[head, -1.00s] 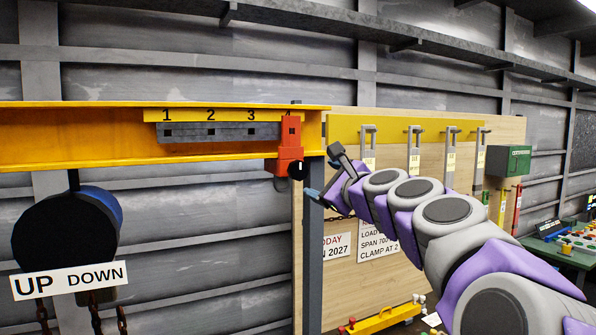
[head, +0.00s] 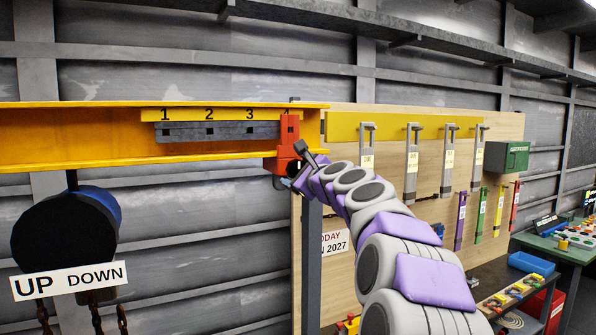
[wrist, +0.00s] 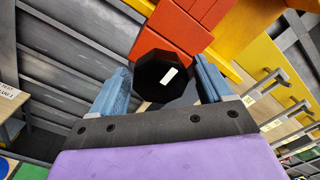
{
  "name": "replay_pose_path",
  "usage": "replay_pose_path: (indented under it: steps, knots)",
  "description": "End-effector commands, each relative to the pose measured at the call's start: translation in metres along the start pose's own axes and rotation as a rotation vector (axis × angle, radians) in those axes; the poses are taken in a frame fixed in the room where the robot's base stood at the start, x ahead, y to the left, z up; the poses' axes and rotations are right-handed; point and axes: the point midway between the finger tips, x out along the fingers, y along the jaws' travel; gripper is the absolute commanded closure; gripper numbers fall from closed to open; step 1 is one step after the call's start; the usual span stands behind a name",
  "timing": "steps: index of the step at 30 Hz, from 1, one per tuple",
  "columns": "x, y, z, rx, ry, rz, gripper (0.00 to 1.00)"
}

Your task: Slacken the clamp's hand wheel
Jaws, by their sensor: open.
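The orange-red clamp (head: 288,135) sits on the yellow beam (head: 70,140), by the 4 at the right end of its number strip. Its black many-sided hand wheel (wrist: 160,78) faces me in the wrist view and carries a short, tilted white mark. In the head view my gripper (head: 296,172) covers most of the wheel. In the wrist view my gripper (wrist: 163,68) is open, with one blue finger on the left and one on the right of the wheel. Whether either finger touches the wheel I cannot tell.
A grey post (head: 312,260) stands below the beam's right end. Behind it is a wooden board (head: 390,185) with several hanging grey clamps. A black-and-blue hoist drum (head: 65,235) with an UP/DOWN sign hangs at the left. A green box (head: 507,157) is at the right.

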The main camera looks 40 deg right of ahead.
Motion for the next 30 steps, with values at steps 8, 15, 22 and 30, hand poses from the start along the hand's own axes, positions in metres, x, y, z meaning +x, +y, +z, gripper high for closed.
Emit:
replay_pose_path:
  steps: [8,15,22,30]
  knots:
    - [0.0010,-0.0004,0.0007,-0.001,-0.001,-0.001,0.21]
    - [0.0012,-0.0003,0.0006,-0.001,-0.001,-0.001,0.41]
    - [0.0010,-0.0002,0.0006,-0.001,-0.001,-0.001,0.63]
    - [0.0010,0.0001,0.0006,-0.010,-0.001,0.000,0.72]
